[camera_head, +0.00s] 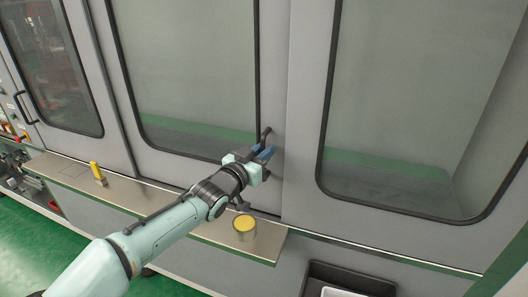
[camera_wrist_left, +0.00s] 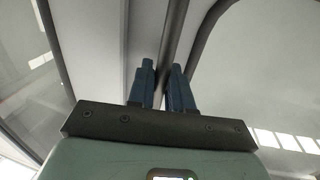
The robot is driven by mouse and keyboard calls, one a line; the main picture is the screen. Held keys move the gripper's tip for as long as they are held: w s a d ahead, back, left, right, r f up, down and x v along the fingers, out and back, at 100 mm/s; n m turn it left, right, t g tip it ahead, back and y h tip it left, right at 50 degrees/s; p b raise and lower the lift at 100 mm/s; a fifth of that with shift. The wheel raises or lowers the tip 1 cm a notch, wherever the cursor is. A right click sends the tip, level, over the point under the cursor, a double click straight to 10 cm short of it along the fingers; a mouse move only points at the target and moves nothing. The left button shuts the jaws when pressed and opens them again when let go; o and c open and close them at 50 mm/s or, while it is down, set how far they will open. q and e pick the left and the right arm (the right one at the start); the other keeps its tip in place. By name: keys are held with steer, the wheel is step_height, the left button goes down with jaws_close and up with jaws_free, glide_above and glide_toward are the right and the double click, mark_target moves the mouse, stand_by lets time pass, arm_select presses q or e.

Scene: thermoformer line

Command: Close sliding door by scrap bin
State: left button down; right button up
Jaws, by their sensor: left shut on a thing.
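The grey sliding door (camera_head: 272,60) has a large dark-edged window and a dark vertical bar handle (camera_head: 266,134) near its right edge. My left gripper (camera_head: 264,153) reaches up to this handle, with its blue fingers shut on it. In the left wrist view, the handle (camera_wrist_left: 174,38) runs between the two fingers (camera_wrist_left: 163,88). The door's right edge lies along the neighbouring grey panel (camera_head: 306,100), and no wide gap shows there. A black bin (camera_head: 352,276), perhaps the scrap bin, is at the bottom right, partly cut off. My right gripper is not in view.
A narrow ledge (camera_head: 140,192) runs below the doors under my left arm. A yellow-topped can (camera_head: 244,228) stands on it close to my arm, and a yellow object (camera_head: 97,172) is farther left. Another handled door (camera_head: 60,60) is at the left.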

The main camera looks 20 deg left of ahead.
arm_select(q)
steer(key=c, duration=1.4)
jaws_free()
steer(key=shift+c, duration=0.2)
steer(key=shift+o, duration=1.1)
steer(key=shift+a+f, duration=0.1)
steer(key=shift+a, duration=0.2)
steer(key=shift+d, duration=0.1)
steer(key=v, duration=1.3)
steer(key=shift+s, duration=0.15)
